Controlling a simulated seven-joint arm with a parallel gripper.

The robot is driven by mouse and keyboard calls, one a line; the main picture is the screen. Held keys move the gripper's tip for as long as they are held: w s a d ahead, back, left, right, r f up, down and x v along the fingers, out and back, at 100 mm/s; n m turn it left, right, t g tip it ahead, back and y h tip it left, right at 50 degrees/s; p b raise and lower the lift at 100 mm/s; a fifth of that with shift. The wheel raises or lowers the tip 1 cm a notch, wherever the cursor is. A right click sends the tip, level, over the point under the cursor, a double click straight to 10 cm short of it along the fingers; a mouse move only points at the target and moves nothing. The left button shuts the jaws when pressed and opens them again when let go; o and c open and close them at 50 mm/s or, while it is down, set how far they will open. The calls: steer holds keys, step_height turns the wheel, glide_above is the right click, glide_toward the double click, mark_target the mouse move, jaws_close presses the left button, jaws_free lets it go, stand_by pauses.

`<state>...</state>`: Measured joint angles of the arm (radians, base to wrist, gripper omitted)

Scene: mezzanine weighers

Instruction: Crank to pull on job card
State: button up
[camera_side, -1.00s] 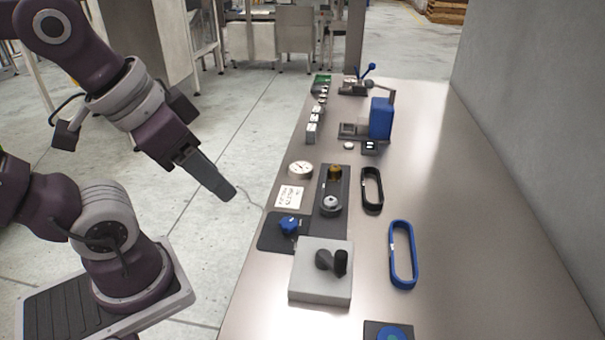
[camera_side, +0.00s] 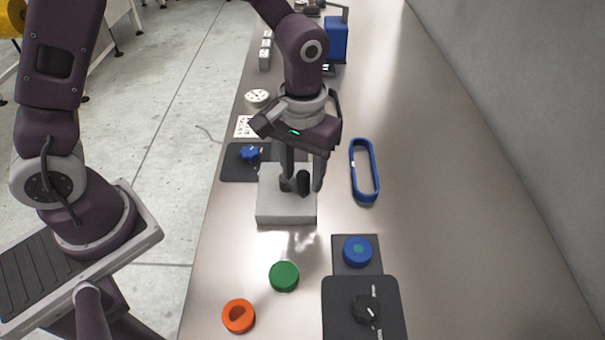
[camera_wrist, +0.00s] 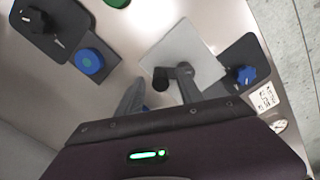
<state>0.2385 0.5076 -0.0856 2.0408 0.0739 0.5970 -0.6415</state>
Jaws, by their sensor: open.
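The crank (camera_side: 302,183) is a dark arm with a black upright knob on top of a pale grey box (camera_side: 285,207). It also shows in the wrist view (camera_wrist: 161,77). My gripper (camera_side: 304,184) points down over the box. Its fingers are spread, one on each side of the crank knob in the side view, and nothing is clamped between them. Whether a finger touches the crank cannot be told. The white job card (camera_side: 243,127) lies at the bench's left edge, partly behind my wrist. Its print shows in the wrist view (camera_wrist: 265,97) but is too small to read.
A blue star knob (camera_side: 250,153) on a dark plate and a round dial (camera_side: 257,97) are left of and beyond the box. A blue oval loop (camera_side: 364,170) lies right. Green (camera_side: 284,276), orange (camera_side: 238,315) and blue (camera_side: 357,250) discs and a black knob (camera_side: 366,311) are nearer.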

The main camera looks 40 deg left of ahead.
steer(key=shift+f, duration=0.6)
jaws_close()
steer(key=shift+s, duration=0.1)
steer(key=m, duration=0.1)
steer(key=s+m, duration=0.1)
steer(key=m, duration=0.2)
steer(key=shift+s+a, duration=0.2)
steer(key=shift+s, duration=0.05)
steer(key=shift+s+a+m, duration=0.2)
steer(key=shift+s+m, duration=0.1)
steer(key=shift+m, duration=0.6)
steer(key=shift+s+a+m, duration=0.2)
steer(key=shift+s+m, duration=0.1)
steer(key=shift+m, duration=0.6)
jaws_free()
